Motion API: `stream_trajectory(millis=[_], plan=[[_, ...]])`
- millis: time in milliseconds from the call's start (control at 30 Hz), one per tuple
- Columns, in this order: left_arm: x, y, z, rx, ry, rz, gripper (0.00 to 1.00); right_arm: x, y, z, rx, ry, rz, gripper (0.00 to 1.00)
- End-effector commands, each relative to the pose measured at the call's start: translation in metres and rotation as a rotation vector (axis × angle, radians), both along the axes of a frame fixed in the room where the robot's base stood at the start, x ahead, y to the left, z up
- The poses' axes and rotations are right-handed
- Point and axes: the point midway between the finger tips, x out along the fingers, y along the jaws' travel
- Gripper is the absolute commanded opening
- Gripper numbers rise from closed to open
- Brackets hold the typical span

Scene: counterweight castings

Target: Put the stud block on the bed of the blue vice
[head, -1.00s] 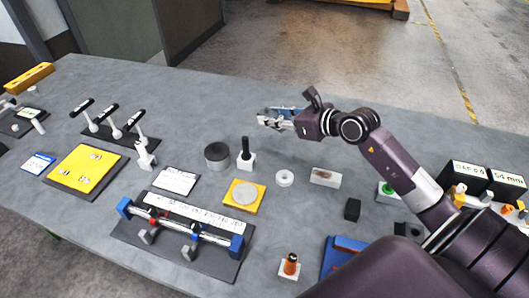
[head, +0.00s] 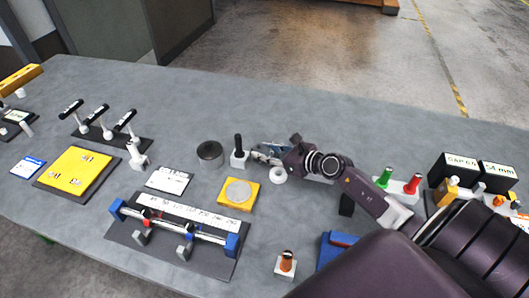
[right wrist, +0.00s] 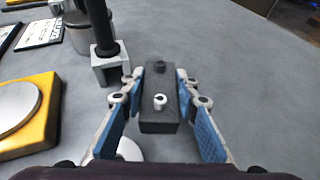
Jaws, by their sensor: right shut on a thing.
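The stud block (right wrist: 160,100) is a dark grey block with a small bright metal stud on top and a darker round feature at its far end. It sits between the blue-padded fingers of my right gripper (right wrist: 163,122), which is shut on it. In the head view my right gripper (head: 262,153) is just right of a white block with a black post (head: 238,158); the stud block is hard to make out there. A blue fixture that looks like the blue vice (head: 331,249) is at the front edge, partly hidden by my arm. My left gripper is not in view.
A white ring (head: 278,175) lies right below the gripper. A yellow block with a grey disc (head: 252,203) and a dark cylinder (head: 210,153) are nearby. A rail fixture with blue ends (head: 232,245) stands front left. The back of the table is clear.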

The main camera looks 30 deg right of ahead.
Motion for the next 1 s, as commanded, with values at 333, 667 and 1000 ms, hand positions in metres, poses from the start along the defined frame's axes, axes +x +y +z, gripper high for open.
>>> stream_trajectory(millis=[333,667,1000], plan=[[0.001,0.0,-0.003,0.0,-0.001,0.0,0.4,0.001,0.0,-0.001,0.001,-0.006,-0.001,0.0],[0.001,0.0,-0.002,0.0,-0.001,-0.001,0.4,0.0,0.0,-0.002,0.001,0.0,0.0,0.36],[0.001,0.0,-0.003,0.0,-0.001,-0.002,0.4,-0.025,-0.008,0.009,-0.002,0.002,0.002,0.36]])
